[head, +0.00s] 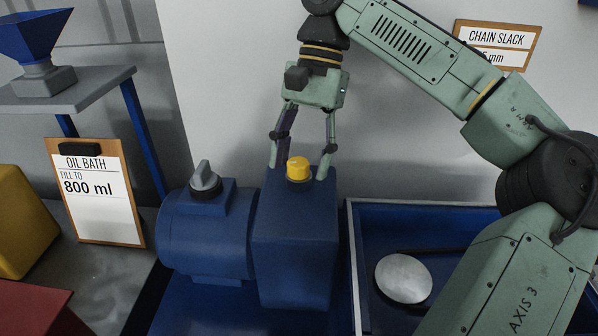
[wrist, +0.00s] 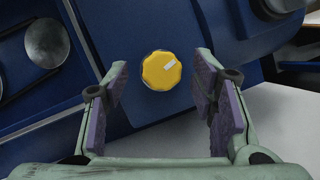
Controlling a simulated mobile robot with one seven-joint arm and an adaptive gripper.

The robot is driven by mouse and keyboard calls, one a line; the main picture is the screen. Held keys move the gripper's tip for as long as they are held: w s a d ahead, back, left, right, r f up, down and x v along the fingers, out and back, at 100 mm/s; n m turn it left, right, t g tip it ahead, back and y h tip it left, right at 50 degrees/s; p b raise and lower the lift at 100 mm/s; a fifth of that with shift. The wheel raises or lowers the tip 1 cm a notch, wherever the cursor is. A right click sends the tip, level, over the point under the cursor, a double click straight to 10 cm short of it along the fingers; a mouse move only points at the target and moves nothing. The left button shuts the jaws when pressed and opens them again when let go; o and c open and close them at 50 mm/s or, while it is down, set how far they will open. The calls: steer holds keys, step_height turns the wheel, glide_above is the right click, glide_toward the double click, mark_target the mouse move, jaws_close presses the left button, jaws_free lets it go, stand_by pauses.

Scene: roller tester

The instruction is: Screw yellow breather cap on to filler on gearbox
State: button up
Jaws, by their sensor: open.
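The yellow breather cap (head: 298,168) sits upright on top of the blue gearbox (head: 295,235) in the head view. The filler under it is mostly hidden; a thin rim shows at the cap's base. In the wrist view the cap (wrist: 161,70) shows from above, with a pale mark on its top. My gripper (head: 301,160) is open above the gearbox, its fingers spread to either side of the cap. In the wrist view my gripper (wrist: 161,88) shows both purple pads apart, with nothing between them touching the cap.
A blue motor housing with a grey knob (head: 205,180) adjoins the gearbox on the left. A blue tray (head: 430,215) with a round silver disc (head: 403,278) lies right. An oil bath clipboard (head: 103,192) and a shelf with a blue funnel (head: 35,38) stand left.

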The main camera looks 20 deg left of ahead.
mark_target(295, 167)
steer(key=shift+r, duration=2.5)
steer(key=shift+s, duration=0.1)
